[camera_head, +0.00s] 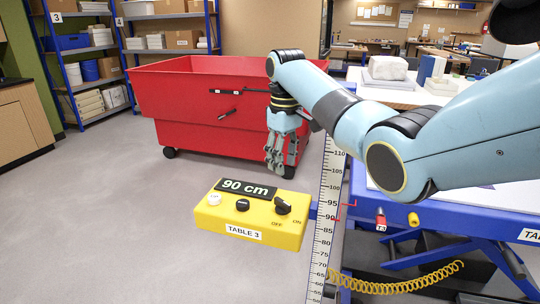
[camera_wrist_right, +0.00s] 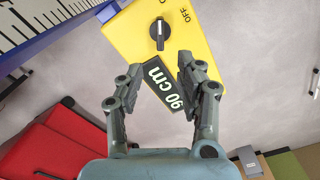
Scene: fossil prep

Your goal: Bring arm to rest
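My right arm (camera_head: 440,140) reaches in from the right in the head view and bends down at the wrist. My right gripper (camera_head: 280,168) points down above the yellow control box (camera_head: 250,233), apart from it as far as I can tell. In the right wrist view the gripper (camera_wrist_right: 158,78) has its fingers spread with nothing between them, and the "90 cm" display (camera_wrist_right: 166,88) shows below. The box has a white button (camera_head: 214,198), a black button (camera_head: 242,205) and a black rotary knob (camera_head: 282,206) near OFF and ON marks. My left gripper is not in view.
A vertical ruler (camera_head: 325,210) stands beside the box, at the blue lift table's edge (camera_head: 450,218). A red wheeled bin (camera_head: 190,105) stands behind the gripper. Shelves (camera_head: 90,70) line the back left. The floor (camera_head: 110,220) at left is clear.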

